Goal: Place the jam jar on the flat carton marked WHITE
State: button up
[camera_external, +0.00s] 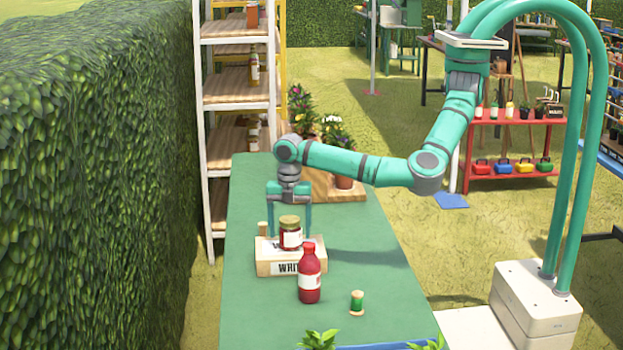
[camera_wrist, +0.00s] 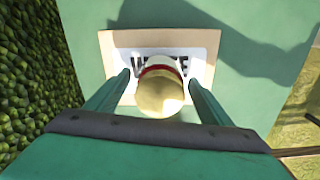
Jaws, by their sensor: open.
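The jam jar (camera_external: 291,236), dark red with a gold lid and a white label, stands upright on the flat carton marked WHITE (camera_external: 275,267). In the wrist view the jar's gold lid (camera_wrist: 160,95) covers the middle of the lettering on the carton's top (camera_wrist: 203,66). My gripper (camera_external: 289,235) is open and points down at the jar, one finger on each side. In the wrist view the open fingertips (camera_wrist: 158,77) show a gap on both sides of the jar. The jar's base is hidden from above by its lid.
A red bottle (camera_external: 309,277) stands just in front of the carton, with a green spool (camera_external: 357,303) to its right. Potted flowers on a wooden board (camera_external: 320,184) stand at the back. The green table (camera_external: 345,240) is clear to the right. A hedge (camera_external: 100,180) runs along the left.

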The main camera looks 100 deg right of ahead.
notch_tip(320, 180, up, 11)
jog(key=shift+r, duration=0.1)
dwell(0.3)
dwell(0.4)
